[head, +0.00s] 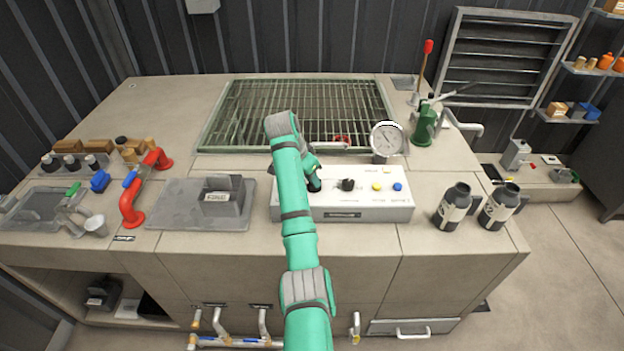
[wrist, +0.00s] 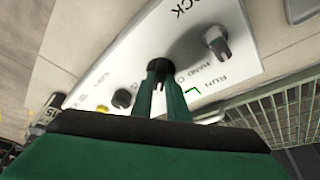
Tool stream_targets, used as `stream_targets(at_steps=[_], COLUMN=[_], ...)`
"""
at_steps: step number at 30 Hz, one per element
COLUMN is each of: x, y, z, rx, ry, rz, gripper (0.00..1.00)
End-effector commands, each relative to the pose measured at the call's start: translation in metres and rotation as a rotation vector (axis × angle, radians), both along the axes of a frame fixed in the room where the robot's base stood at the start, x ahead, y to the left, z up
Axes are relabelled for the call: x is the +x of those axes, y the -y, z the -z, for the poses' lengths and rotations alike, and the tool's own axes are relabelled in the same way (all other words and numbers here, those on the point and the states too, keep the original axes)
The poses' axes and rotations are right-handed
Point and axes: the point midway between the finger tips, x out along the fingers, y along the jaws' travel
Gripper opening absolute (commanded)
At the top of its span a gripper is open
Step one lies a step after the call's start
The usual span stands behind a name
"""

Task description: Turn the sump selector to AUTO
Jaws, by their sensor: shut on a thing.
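The white control panel (head: 375,211) stands on the counter. My gripper (head: 314,184) is over its left half. In the wrist view, my gripper's green fingers (wrist: 160,72) are shut on the dark selector knob (wrist: 157,63), beside printing that reads HAND and the start of another word. The fingers hide most of this knob, so its pointing direction and the AUTO mark cannot be read. Another knob (wrist: 215,40) with RUN and part of LOCK printed by it sits to the right. A black knob (head: 347,185) is on the other side of my gripper.
A yellow button (head: 376,186) and a blue button (head: 398,187) are on the panel. A pressure gauge (head: 386,138) stands behind it. Two dark bottles (head: 453,207) are to the right, and a grey tray (head: 180,206) is to the left. A grating (head: 250,110) lies behind.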

Motion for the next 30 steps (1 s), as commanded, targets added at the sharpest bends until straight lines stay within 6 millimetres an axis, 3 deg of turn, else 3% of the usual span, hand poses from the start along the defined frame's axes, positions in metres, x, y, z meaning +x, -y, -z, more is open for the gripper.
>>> stream_targets(at_steps=[12, 28, 29, 30], x=[0.0037, 0.0036, 0.0036, 0.0034], y=[-0.0005, 0.0003, 0.0003, 0.0003], z=[-0.0032, -0.0032, -0.0032, -0.0031], rx=[0.000, 0.000, 0.000, 0.000], ry=[0.009, 0.009, 0.009, 0.009], rz=[0.174, 0.197, 0.197, 0.197], gripper=[0.00, 0.00, 0.19, 0.28])
